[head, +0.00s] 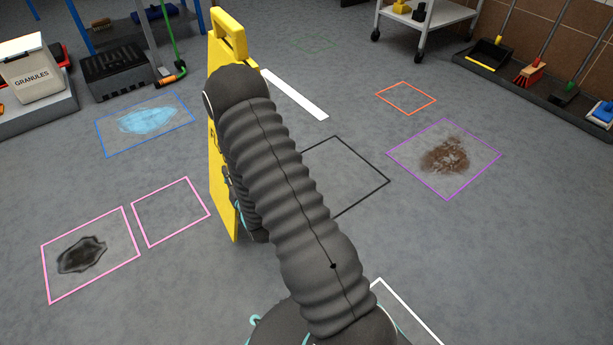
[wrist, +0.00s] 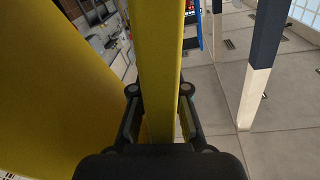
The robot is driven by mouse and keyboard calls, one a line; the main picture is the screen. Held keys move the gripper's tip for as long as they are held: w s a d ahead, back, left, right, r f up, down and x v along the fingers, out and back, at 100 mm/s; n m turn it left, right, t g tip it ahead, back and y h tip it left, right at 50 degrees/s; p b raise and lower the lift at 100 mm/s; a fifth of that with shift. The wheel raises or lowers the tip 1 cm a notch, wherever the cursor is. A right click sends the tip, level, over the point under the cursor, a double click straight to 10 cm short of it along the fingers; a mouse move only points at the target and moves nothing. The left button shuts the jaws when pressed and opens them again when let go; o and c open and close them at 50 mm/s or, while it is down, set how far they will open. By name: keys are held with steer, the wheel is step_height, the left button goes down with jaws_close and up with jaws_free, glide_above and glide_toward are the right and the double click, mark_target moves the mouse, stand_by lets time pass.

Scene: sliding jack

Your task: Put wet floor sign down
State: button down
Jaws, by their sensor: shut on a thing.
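The yellow wet floor sign (head: 218,70) stands roughly upright left of centre in the head view, its handle at the top. My arm covers much of its face, so its lettering is mostly hidden. In the wrist view my gripper (wrist: 160,105) is shut on a yellow upright part of the sign (wrist: 158,45), with a finger on each side. A broad yellow panel of the sign fills the left of that view. I cannot tell whether the sign's lower edge touches the floor.
An empty black outline (head: 372,180) lies right of the sign. A blue puddle (head: 146,121), a dark stain (head: 82,255) and a brown mess (head: 446,155) lie in coloured outlines. An empty pink outline (head: 204,203) is at left. A white cart (head: 428,22) stands behind.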

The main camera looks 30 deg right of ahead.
steer(key=w+d+r+n+y, duration=0.1)
steer(key=w+d+r, duration=0.1)
steer(key=d, duration=0.8)
steer(key=w+d+r, duration=0.2)
steer(key=w+d, duration=0.1)
steer(key=d, duration=0.8)
steer(key=s+d+r+p, duration=0.1)
steer(key=s+d, duration=0.4)
steer(key=d, duration=0.7)
steer(key=s+d+r, duration=0.1)
steer(key=s+d, duration=0.4)
steer(key=d, duration=0.7)
steer(key=w+a+f+b, duration=0.1)
steer(key=w+a+f, duration=0.3)
steer(key=a+f, duration=0.6)
steer(key=shift+w+a+f+y, duration=0.15)
steer(key=shift+w+f+y, duration=0.2)
steer(key=shift+f, duration=0.35)
steer(key=shift+f+b, duration=0.2)
steer(key=shift+b, duration=0.1)
steer(key=c, duration=1.2)
jaws_free()
steer(key=shift+f, duration=0.1)
